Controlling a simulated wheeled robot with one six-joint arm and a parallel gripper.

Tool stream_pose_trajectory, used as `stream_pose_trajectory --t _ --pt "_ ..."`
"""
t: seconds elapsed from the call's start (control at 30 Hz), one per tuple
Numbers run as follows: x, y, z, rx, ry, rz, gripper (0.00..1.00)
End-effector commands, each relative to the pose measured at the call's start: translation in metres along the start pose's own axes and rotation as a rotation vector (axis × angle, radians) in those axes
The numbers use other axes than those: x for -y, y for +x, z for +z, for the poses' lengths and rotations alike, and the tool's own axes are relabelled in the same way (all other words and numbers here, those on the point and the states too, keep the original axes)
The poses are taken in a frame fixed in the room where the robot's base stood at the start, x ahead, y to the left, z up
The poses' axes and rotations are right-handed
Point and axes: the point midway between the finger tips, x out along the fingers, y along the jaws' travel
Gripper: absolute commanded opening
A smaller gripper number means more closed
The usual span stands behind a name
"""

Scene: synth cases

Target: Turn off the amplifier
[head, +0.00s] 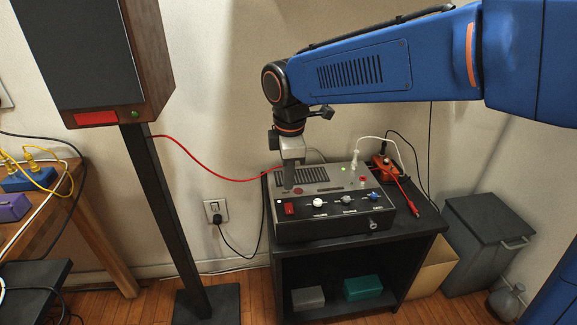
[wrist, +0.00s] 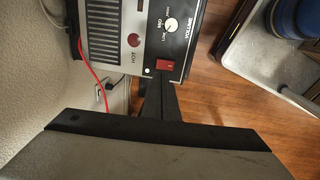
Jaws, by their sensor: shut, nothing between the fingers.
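The amplifier (head: 322,222) is a grey and black box on a black stand. Its front panel has a red rocker switch (head: 290,209) at the left, then a white knob (head: 318,202), a grey knob and a blue knob. The switch also shows in the wrist view (wrist: 169,65), right by the fingertips. My gripper (head: 290,187) is shut and empty, pointing down over the amplifier's left end, just behind the switch. In the wrist view its dark fingers (wrist: 158,92) reach toward the panel's edge. I cannot tell whether they touch it.
A speaker (head: 95,60) on a black post stands at left; a red cable (head: 215,172) runs from it to the amplifier. An orange box (head: 384,169) with cables sits behind right. A wall socket (head: 215,210) is at left. A grey bin (head: 487,245) stands at right.

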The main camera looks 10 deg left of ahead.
Motion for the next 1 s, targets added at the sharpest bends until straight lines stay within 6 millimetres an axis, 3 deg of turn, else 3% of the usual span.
stream_pose_trajectory --t 0.2,0.4,1.0 --pt "0.001 0.038 0.001 0.002 0.0 -0.003 0.0" --pt "0.0 0.061 0.0 0.0 0.0 -0.001 0.0" --pt "-0.001 0.074 0.0 0.0 0.001 0.0 0.0"
